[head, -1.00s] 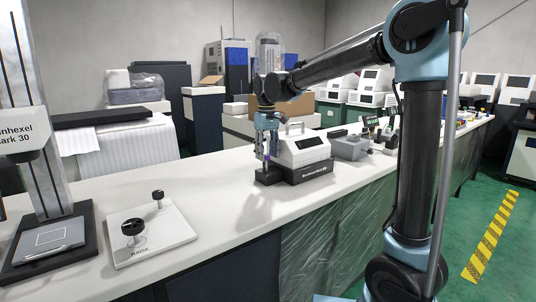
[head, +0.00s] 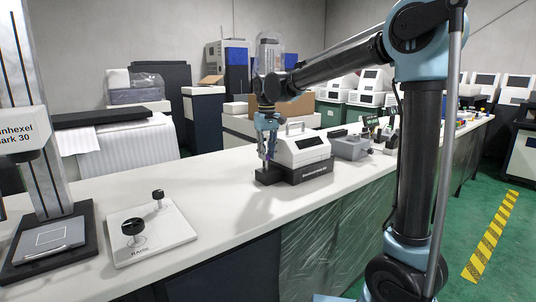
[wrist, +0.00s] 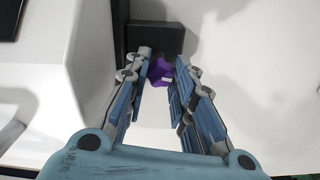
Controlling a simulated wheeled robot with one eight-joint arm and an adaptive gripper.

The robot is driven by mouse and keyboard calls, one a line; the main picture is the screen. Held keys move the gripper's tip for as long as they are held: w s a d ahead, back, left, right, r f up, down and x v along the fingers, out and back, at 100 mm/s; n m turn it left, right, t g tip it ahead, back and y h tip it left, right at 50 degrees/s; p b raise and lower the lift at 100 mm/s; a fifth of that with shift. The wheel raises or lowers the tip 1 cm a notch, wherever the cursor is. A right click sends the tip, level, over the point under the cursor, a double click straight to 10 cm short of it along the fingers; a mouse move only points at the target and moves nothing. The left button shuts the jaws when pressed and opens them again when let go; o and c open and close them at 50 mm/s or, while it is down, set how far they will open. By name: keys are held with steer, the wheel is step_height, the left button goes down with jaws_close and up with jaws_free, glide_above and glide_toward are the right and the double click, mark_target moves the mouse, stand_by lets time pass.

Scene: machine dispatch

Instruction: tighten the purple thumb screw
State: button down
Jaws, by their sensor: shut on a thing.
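The purple thumb screw (wrist: 160,71) shows in the wrist view between my fingertips, next to a dark block. My gripper (wrist: 159,78) points down over it with its two blue fingers on either side, shut on the screw. In the head view my gripper (head: 267,158) is at the left end of the white and dark machine (head: 304,150), above its low dark block (head: 268,176). The screw is mostly hidden by the fingers in the head view. How far the screw is seated cannot be seen.
A white plate with two black knobs (head: 153,232) and a tall test stand (head: 50,240) stand on the white bench to the left. A grey device (head: 351,147) stands right of the machine. The bench in front of my gripper is clear.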

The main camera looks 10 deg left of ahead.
steer(key=c, duration=1.3)
jaws_free()
steer(key=shift+c, duration=0.2)
steer(key=shift+r, duration=0.1)
step_height(320, 180, up, 12)
steer(key=shift+w, duration=0.1)
steer(key=s+d+f+m+t, duration=0.15)
steer(key=s+d+f, duration=0.3)
steer(key=d, duration=0.95)
steer(key=s+d+f+m+g, duration=0.1)
steer(key=s+d+f+m, duration=0.4)
steer(key=d, duration=0.8)
steer(key=s+d+f+t, duration=0.1)
steer(key=s+d+f, duration=0.6)
steer(key=f, duration=0.3)
steer(key=s+d+f+m, duration=0.1)
steer(key=s+d+f, duration=0.6)
steer(key=f, duration=0.3)
steer(key=shift+f+t, duration=0.35)
steer(key=shift+f, duration=0.05)
